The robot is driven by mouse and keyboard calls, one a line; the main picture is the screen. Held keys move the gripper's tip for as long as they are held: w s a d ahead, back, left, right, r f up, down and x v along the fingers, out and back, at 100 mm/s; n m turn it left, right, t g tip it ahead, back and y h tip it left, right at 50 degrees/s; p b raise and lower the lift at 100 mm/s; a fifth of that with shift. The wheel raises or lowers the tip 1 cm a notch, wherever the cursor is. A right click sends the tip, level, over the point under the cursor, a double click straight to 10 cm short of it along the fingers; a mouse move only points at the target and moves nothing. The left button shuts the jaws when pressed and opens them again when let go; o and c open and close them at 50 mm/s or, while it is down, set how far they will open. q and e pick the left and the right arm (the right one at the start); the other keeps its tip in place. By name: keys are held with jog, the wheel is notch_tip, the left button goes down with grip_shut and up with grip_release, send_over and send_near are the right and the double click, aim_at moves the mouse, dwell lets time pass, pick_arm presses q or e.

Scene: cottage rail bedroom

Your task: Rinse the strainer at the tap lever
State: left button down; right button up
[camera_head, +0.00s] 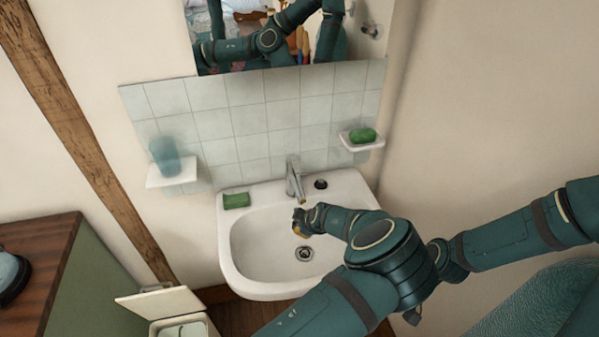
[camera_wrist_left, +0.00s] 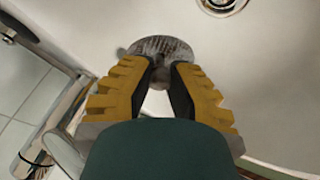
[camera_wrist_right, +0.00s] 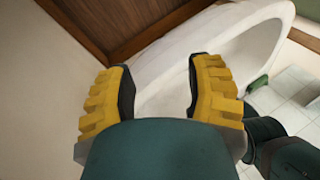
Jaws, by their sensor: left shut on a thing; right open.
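The chrome tap (camera_head: 296,183) with its lever (camera_head: 293,162) on top stands at the back of the white washbasin (camera_head: 241,262). My left gripper (camera_head: 299,224) is low in the basin, just in front of the tap. In the left wrist view, my left gripper (camera_wrist_left: 162,75) is shut on the strainer (camera_wrist_left: 158,46), a grey, speckled metal disc held at the fingertips. The strainer is not clear in the head view. Chrome parts (camera_wrist_left: 62,115) show at left in that wrist view. My right gripper (camera_wrist_right: 160,85) is open and empty near the basin's outer rim (camera_wrist_right: 215,32).
The drain (camera_head: 304,254) is in the basin floor. A green sponge (camera_head: 236,201) lies on the left ledge, a dark round piece (camera_head: 321,184) right of the tap. Small shelves hold a tumbler (camera_head: 165,157) and green soap (camera_head: 362,135). An open-lidded bin (camera_head: 165,302) stands lower left. My arms overlap at right.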

jog(key=w+r+m+t, duration=0.1)
jog(key=w+r+t, duration=0.4)
jog(key=w+r, duration=0.75)
jog(key=w+a+r+t, duration=0.2)
jog(key=w+a+r, duration=0.1)
jog(key=r, duration=0.7)
jog(key=w+a+r+t, duration=0.2)
jog(key=w+a+r, duration=0.15)
jog(key=r, duration=0.55)
jog(key=n+g+h, duration=0.2)
jog(key=n, duration=0.2)
send_near(299, 171)
jog(key=x, duration=1)
jog(key=shift+c, duration=0.4)
